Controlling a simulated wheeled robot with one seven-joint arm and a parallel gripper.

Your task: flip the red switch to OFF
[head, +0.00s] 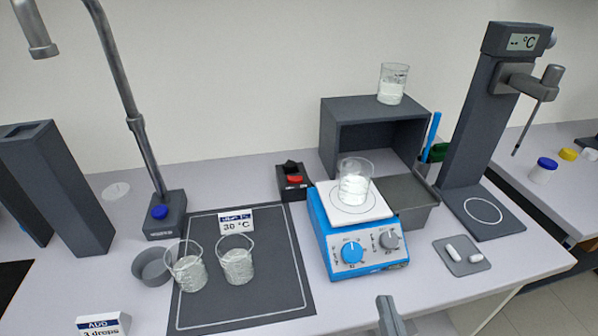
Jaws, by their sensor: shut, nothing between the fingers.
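The red switch (295,180) is a red piece on a small dark box at the back of the table, left of the blue hotplate (367,255). Its ON or OFF position is too small to tell. A dark piece stands up at the back of that box. My gripper (388,304) shows only in part at the bottom edge, in front of the hotplate and well away from the switch. It is shut and empty.
A glass beaker (354,188) stands on the hotplate, right of the switch. A dark shelf box (338,125) stands behind. A lamp-like stand (165,214) is left.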

